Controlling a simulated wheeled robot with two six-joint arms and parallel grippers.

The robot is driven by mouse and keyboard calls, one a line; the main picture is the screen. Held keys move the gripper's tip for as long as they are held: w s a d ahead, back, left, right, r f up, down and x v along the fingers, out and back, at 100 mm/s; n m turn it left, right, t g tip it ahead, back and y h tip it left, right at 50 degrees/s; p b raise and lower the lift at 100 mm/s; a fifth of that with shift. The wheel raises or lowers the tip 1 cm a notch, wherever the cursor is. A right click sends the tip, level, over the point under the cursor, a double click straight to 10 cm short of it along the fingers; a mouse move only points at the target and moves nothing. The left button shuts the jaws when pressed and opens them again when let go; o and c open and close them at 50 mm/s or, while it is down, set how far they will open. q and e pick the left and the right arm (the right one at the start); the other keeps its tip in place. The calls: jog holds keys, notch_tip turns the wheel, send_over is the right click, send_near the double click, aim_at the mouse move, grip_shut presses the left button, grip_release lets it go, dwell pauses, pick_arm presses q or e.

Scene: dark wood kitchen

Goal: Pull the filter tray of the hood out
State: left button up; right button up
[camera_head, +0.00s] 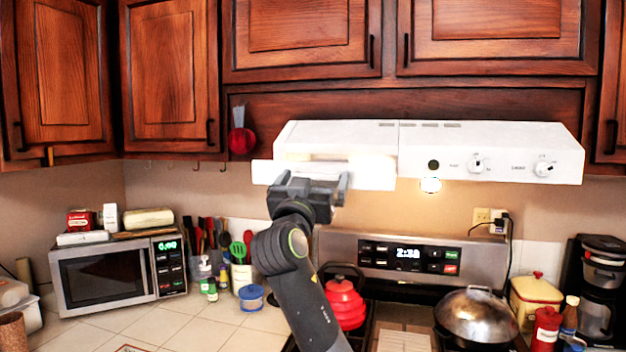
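The white range hood (487,140) is mounted under the upper cabinets. Its filter tray (372,174) shows as a white panel at the lower left of the hood. The panel reaches past the hood's left side and looks set forward of the body. My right gripper (312,183) is in front of the tray's lower edge, with its fingers spread apart. Bright glare washes out the tray just above the fingers, and I cannot tell whether they touch it. My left gripper is not in view.
Below the hood are the stove's control panel (409,256), a red kettle (345,303) and a lidded pan (476,317). A microwave (103,278) and utensils stand to the left. A red item (241,141) hangs left of the hood. The space before the hood's right half is clear.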

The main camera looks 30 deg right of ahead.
jog(key=c, duration=1.1)
jog(key=shift+s+a+f, duration=0.1)
jog(key=shift+s+a, duration=0.1)
jog(key=shift+a, duration=0.05)
jog(key=shift+s+a+b, duration=0.7)
jog(key=shift+s+a, duration=0.1)
jog(key=shift+a, duration=0.1)
jog(key=o, duration=1.1)
jog(key=shift+s+a, duration=0.25)
jog(key=shift+a, duration=0.05)
jog(key=shift+b+v, duration=4.25)
jog(key=shift+v, duration=4.35)
